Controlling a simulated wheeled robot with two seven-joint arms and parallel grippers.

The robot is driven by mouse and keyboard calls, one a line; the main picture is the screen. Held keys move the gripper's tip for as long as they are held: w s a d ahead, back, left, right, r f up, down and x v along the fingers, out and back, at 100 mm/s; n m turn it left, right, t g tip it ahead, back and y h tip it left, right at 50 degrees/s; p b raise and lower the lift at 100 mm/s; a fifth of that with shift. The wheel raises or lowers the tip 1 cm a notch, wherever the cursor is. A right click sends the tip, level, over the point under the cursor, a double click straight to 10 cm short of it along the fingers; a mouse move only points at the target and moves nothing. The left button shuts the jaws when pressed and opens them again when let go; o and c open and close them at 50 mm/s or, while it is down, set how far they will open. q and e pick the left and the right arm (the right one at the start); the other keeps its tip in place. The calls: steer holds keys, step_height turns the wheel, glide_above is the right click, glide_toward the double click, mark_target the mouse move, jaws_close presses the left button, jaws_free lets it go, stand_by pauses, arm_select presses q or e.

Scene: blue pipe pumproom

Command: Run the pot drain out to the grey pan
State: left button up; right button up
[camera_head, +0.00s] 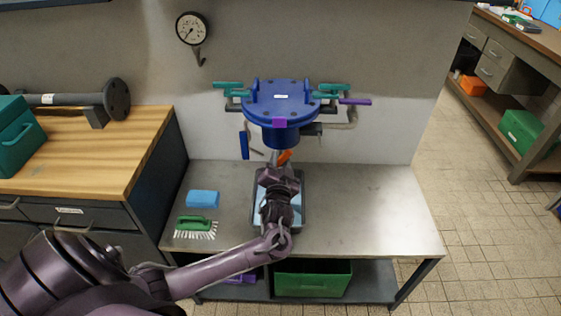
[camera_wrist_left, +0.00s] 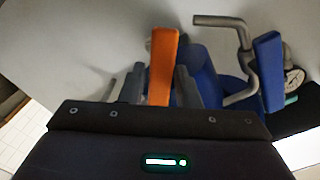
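The blue pot (camera_head: 281,105) with a clamped lid is fixed at the back wall above the bench; its blue body (camera_wrist_left: 200,75) also shows in the left wrist view. A drain lever with an orange handle (camera_head: 285,156) sits under the pot. In the left wrist view the orange handle (camera_wrist_left: 163,65) stands between the two grey fingers of my left gripper (camera_wrist_left: 160,87), which lie close against its sides. In the head view my left gripper (camera_head: 274,158) is below the pot. The grey pan (camera_head: 304,205) lies on the bench, largely hidden by my arm. My right gripper is out of view.
A blue sponge (camera_head: 203,199) and a green brush (camera_head: 196,226) lie left of the pan. A blue handle (camera_head: 244,145) hangs left of the pot; its counterpart shows in the wrist view. The bench (camera_head: 370,215) is clear at right. A green crate (camera_head: 312,279) is below.

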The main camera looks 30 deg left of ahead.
arm_select(q)
jaws_close()
steer(key=shift+r+m+p, duration=0.1)
steer(key=shift+m+p, duration=0.9)
steer(key=shift+m, duration=0.1)
steer(key=m+p, duration=0.2)
steer(key=shift+m, duration=0.3)
steer(key=m+p, duration=0.2)
steer(key=m, duration=0.2)
steer(key=shift+m+p, duration=0.7)
steer(key=shift+m, duration=0.4)
steer(key=shift+f, duration=0.2)
